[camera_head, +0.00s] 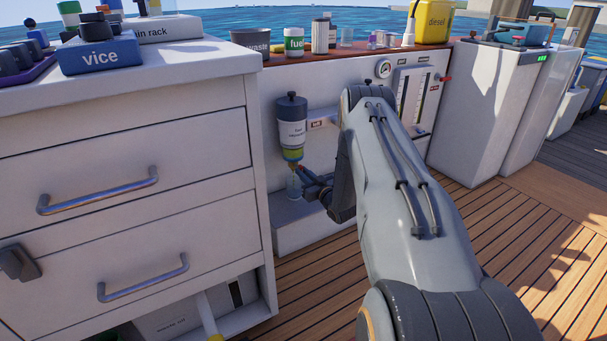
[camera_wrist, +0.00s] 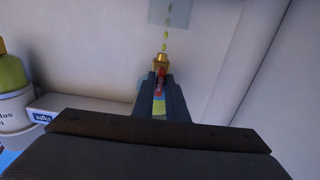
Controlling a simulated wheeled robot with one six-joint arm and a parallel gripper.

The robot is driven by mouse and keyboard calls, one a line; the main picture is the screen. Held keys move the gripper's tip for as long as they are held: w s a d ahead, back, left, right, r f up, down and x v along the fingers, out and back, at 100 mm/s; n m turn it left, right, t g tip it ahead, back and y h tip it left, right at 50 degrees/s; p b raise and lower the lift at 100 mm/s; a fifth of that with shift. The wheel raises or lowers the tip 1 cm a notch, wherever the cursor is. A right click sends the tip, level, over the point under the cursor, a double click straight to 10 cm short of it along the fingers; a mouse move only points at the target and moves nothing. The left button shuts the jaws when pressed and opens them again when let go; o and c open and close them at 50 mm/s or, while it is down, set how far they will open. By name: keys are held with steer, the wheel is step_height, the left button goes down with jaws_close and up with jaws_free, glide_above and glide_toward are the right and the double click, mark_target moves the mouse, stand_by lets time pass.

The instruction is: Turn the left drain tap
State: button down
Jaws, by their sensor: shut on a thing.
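The left filter (camera_head: 291,125) is a dark-capped canister with a white label and a yellow-green bowl, fixed to the white panel beside a "left" label (camera_head: 318,124). A clear jar (camera_head: 293,186) stands below it; a pale translucent square, probably this jar, is at the top of the wrist view (camera_wrist: 172,12). My gripper (camera_wrist: 160,90) is shut on the red handle (camera_wrist: 161,77) of the brass left drain tap (camera_wrist: 161,60). A line of yellow-green drops (camera_wrist: 167,32) runs from the tap toward the jar. In the head view my gripper (camera_head: 309,182) is partly hidden by my arm.
A "right" label (camera_wrist: 42,118) and another filter (camera_wrist: 14,85) show upside down in the wrist view. A white drawer cabinet (camera_head: 120,170) stands close on the left. Waste and fuel containers (camera_head: 294,43) stand on the shelf above. Open wooden deck (camera_head: 490,240) lies on the right.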

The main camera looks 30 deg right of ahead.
steer(key=shift+f, duration=0.1)
steer(key=c, duration=1.8)
jaws_free()
steer(key=shift+o, duration=0.2)
steer(key=s+p, duration=0.2)
steer(key=s, duration=0.6)
steer(key=shift+p, duration=0.35)
steer(key=shift+d, duration=0.1)
